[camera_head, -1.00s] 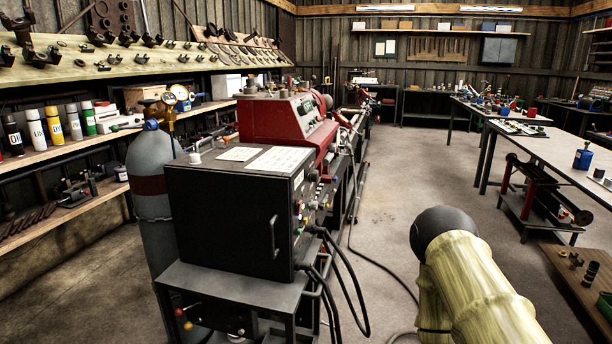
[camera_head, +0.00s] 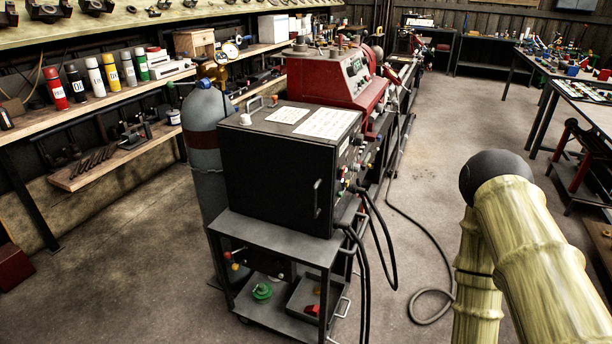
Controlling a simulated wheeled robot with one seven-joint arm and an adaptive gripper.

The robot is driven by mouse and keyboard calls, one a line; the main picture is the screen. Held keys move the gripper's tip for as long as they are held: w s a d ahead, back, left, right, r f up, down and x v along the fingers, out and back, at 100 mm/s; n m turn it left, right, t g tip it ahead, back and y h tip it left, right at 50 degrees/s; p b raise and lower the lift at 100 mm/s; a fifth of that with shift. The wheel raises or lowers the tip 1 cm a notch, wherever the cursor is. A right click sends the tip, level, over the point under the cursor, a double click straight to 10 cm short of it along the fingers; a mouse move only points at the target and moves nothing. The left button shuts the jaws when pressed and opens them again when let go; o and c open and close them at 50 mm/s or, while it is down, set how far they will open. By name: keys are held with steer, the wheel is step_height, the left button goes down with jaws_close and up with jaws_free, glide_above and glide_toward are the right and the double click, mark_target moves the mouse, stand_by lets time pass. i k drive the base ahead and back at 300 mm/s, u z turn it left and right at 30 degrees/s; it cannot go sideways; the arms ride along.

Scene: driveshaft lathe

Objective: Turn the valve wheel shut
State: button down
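A grey gas cylinder (camera_head: 203,112) stands behind the left side of the black welding cabinet (camera_head: 275,185). On its top is a small blue knob (camera_head: 203,83), with a brass regulator and gauge (camera_head: 226,55) beside it. A small green wheel-like part (camera_head: 262,292) lies on the cart's lower shelf. I cannot tell for sure which of these is the valve wheel, or whether it is open or shut. My arm shows at the right, well apart from both. My gripper is out of view.
The black cabinet sits on a wheeled cart (camera_head: 285,240) with cables looping down its right side. A red lathe (camera_head: 335,80) stands behind it. A shelf (camera_head: 95,108) with several spray cans runs along the left wall.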

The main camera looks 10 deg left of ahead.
mark_target(199, 60)
steer(key=u, duration=2.15)
steer(key=i, duration=4.85)
steer(key=z, duration=1.95)
